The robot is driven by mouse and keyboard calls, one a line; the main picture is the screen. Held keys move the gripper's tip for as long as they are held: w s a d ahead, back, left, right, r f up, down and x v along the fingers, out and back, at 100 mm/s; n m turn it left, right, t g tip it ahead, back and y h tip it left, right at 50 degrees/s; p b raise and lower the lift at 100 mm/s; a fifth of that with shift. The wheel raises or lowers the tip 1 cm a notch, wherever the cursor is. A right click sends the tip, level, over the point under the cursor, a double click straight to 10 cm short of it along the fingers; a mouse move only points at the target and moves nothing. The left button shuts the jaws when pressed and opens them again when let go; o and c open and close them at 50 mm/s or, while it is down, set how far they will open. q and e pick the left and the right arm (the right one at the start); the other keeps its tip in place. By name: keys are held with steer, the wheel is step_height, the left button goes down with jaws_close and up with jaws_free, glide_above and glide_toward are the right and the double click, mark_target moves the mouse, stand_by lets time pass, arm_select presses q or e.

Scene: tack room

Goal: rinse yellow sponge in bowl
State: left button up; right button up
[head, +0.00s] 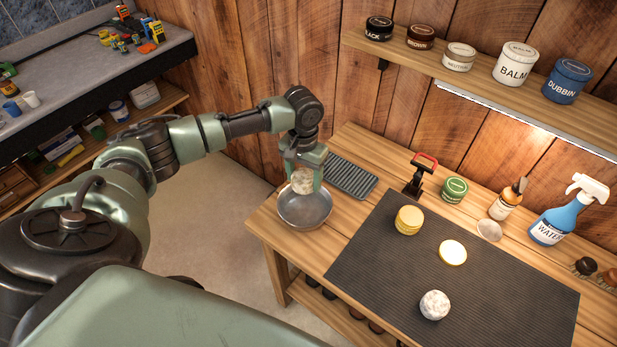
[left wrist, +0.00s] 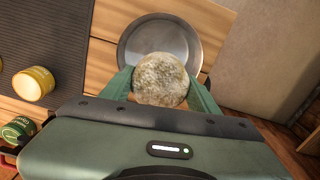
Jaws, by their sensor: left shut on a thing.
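My left gripper (head: 304,178) is shut on a round, pale beige, speckled sponge (head: 302,182). In the left wrist view the sponge (left wrist: 160,79) sits between the two green fingers (left wrist: 160,88) and looks greyish-tan rather than clear yellow. A shallow grey metal bowl (head: 312,215) stands at the table's left end, directly below the held sponge in the head view. The bowl (left wrist: 146,37) shows behind the sponge in the left wrist view. I cannot tell whether the sponge touches the bowl. My right gripper is not in view.
On the dark mat (head: 375,260) are a yellow tin (head: 409,220), a pale yellow-rimmed disc (head: 452,252) and a white speckled round piece (head: 434,305). A ribbed grey tray (head: 352,176) lies behind the bowl. A green tin (head: 454,190) and blue spray bottle (head: 560,222) stand along the back.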

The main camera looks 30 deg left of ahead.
arm_select(q)
steer(key=shift+f+b, duration=0.7)
steer(key=shift+f, duration=0.2)
steer(key=shift+f+b, duration=3.2)
steer(key=shift+f, duration=1.9)
steer(key=shift+a+p, duration=0.35)
steer(key=shift+a, duration=0.2)
steer(key=shift+d, duration=0.15)
steer(key=shift+d+p, duration=0.8)
steer(key=shift+d, duration=0.25)
